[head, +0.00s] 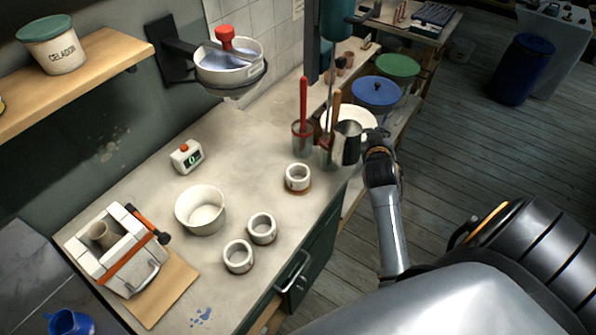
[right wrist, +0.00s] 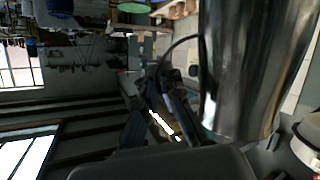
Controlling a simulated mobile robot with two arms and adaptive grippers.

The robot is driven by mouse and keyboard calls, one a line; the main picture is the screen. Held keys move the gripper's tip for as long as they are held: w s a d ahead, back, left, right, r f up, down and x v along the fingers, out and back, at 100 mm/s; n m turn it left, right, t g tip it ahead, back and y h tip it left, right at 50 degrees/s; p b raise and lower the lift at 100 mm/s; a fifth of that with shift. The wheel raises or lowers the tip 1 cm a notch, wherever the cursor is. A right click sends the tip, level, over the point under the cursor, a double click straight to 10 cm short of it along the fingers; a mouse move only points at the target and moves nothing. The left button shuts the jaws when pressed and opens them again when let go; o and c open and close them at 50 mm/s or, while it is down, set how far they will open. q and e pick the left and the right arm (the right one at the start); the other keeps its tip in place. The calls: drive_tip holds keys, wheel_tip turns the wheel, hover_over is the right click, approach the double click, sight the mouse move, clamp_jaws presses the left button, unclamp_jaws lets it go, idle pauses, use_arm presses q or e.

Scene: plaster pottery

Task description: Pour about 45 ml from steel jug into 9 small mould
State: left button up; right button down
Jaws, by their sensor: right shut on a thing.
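The steel jug (head: 347,146) is at the back right of the counter, in front of a white round dish. It looks upright; I cannot tell whether it touches the counter. My right gripper (head: 374,141) is shut on the jug from its right side. In the right wrist view the jug's shiny wall (right wrist: 255,70) fills the right part, beside dark gripper parts. Three small white ring-shaped moulds stand on the counter: one on a brown disc (head: 297,176), and two nearer the front (head: 262,228) (head: 238,257). I cannot read any number on them. The jug's contents are hidden. My left gripper is not in view.
A red-handled tool stands in a cup (head: 302,135) left of the jug, by a mixer (head: 337,22). A white bowl (head: 201,209), a small timer-like box (head: 186,156) and a strapped block mould (head: 117,247) stand further left. The counter's middle is clear.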

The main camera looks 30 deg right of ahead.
drive_tip(key=shift+r, duration=0.3)
